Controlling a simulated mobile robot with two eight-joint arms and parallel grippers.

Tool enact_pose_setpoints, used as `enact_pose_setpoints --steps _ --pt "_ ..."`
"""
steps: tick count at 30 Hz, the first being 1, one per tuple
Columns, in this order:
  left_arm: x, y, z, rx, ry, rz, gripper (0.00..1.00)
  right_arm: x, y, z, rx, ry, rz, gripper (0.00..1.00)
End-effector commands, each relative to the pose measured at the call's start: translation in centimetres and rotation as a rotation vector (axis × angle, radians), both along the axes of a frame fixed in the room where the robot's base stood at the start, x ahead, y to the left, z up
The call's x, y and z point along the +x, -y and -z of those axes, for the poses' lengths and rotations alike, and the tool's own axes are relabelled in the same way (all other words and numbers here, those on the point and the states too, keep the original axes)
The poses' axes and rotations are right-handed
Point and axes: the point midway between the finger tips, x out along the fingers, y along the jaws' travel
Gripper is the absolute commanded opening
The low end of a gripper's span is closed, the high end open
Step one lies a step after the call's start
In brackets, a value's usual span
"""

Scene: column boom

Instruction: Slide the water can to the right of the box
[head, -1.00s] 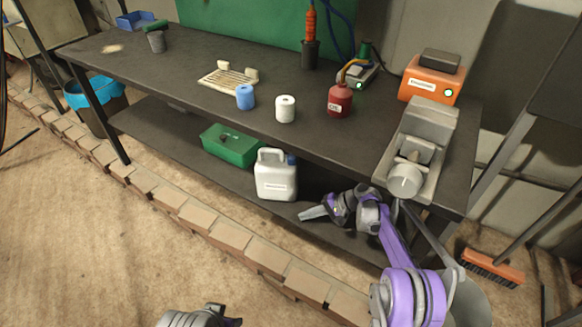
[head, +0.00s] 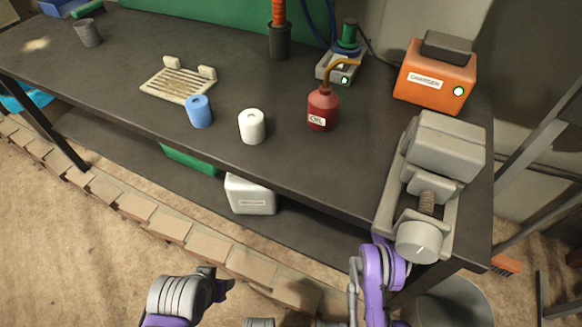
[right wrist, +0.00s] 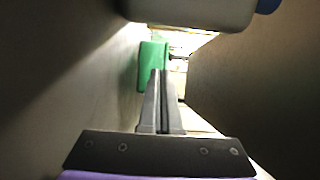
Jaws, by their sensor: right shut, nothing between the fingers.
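The white water can (head: 250,196) stands on the lower shelf, its top hidden by the bench top. The green box (head: 188,159) is left of it, mostly hidden. In the right wrist view the can (right wrist: 190,10) fills the top edge with its blue cap at right, and the box (right wrist: 153,66) lies ahead. My right gripper (right wrist: 161,75) is shut and empty, pointing toward the box, with the can above it in that picture. The head view does not show its fingers. My left gripper (head: 222,284) is in front of the bench, its opening unclear.
The bench top (head: 130,110) overhangs the shelf (head: 120,155). On it stand a vise (head: 435,160), an oil can (head: 322,110), an orange charger (head: 436,78), and blue (head: 199,111) and white (head: 251,127) rolls. A brick row (head: 170,230) runs along the front.

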Motion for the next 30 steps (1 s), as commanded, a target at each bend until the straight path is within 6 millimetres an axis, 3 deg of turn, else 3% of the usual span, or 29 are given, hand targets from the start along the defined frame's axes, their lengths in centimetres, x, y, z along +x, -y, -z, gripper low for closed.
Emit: enact_pose_setpoints --steps 9,21,30 --pt "0.1 0.0 0.4 0.0 0.001 0.0 0.5 -0.8 -7.2 0.1 0.0 0.0 -0.003 0.0" --pt "0.1 0.0 0.5 0.0 0.001 0.0 0.5 -4.2 -7.4 0.0 -0.001 -0.001 0.001 0.0" --pt "0.1 0.0 0.5 0.0 0.001 0.0 0.5 -4.6 -7.4 0.0 -0.001 -0.001 0.001 0.0"
